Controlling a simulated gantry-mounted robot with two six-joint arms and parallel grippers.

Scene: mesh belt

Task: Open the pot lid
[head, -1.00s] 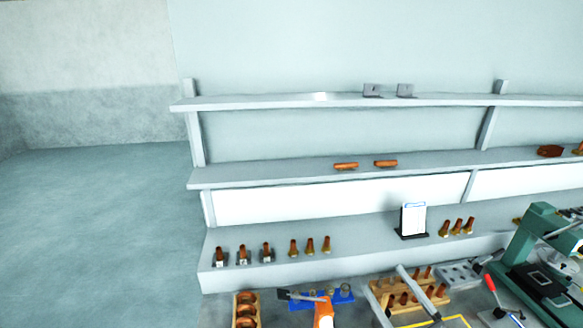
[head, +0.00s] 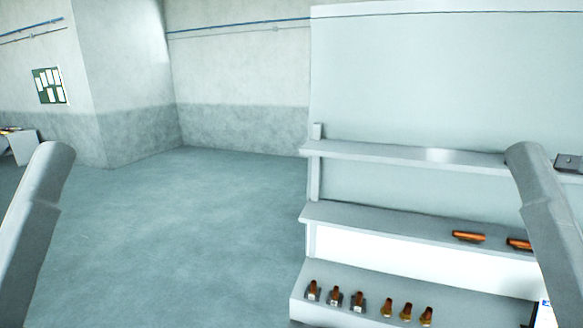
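No pot and no pot lid show in the head view. A grey link of my own arm rises at the left edge and another at the right edge. Neither gripper is in the picture, so what they hold cannot be seen. The right link covers part of the shelves behind it.
A stepped white shelf unit (head: 375,249) stands at the right. Several small copper-coloured pieces (head: 386,308) line its lowest step, and copper-coloured rods (head: 468,237) lie on the middle shelf. Open floor (head: 180,240) fills the middle left. A green notice board (head: 49,86) hangs far left.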

